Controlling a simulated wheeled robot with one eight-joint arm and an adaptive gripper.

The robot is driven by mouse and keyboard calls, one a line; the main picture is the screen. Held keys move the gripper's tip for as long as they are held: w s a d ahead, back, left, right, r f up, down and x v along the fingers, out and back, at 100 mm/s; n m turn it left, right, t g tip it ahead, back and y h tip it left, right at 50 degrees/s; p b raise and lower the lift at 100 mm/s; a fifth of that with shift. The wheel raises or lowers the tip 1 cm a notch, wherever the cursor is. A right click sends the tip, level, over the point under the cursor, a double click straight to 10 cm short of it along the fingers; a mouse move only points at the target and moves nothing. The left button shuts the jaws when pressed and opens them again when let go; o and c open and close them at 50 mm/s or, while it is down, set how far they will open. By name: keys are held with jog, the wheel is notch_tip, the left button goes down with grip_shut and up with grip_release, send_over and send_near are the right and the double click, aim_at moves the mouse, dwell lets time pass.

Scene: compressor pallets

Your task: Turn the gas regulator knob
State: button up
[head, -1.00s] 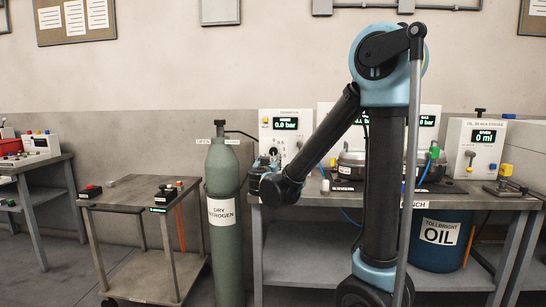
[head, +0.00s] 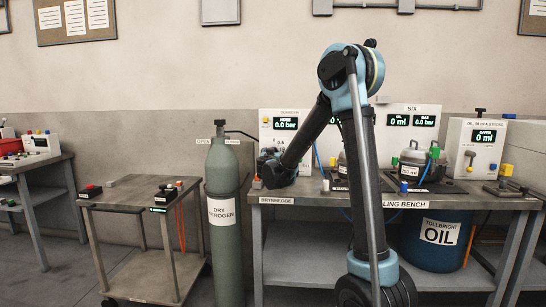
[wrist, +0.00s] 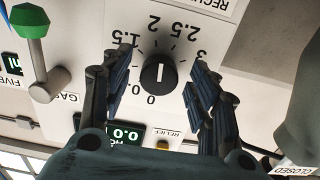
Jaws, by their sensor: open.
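The gas regulator knob (wrist: 159,73) is a round black knob with a white line on a white dial face, seen upside down in the wrist view. Numbers from 0 to 3 ring it, and the white line stands vertical in the picture. My gripper (wrist: 160,60) is open, with one dark ribbed finger on each side of the knob and a visible gap on both sides. In the head view my gripper (head: 268,165) is in front of the white regulator panel (head: 292,122) and hides the knob. The panel's display (head: 285,124) reads 0.0 bar.
A green-tipped lever (wrist: 32,22) shows at upper left in the wrist view. The green nitrogen cylinder (head: 222,170) stands left of the bench (head: 340,201). Metal pots (head: 412,162) and another panel (head: 405,120) are to the right. A small cart (head: 130,195) stands farther left.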

jog(key=shift+w, duration=0.35)
jog(key=c, duration=1.1)
jog(key=shift+n, duration=0.4)
jog(key=shift+d+r+n, duration=0.1)
jog(key=shift+n, duration=6.25)
jog(key=shift+d+r+n, duration=0.1)
jog(key=shift+n, duration=6.25)
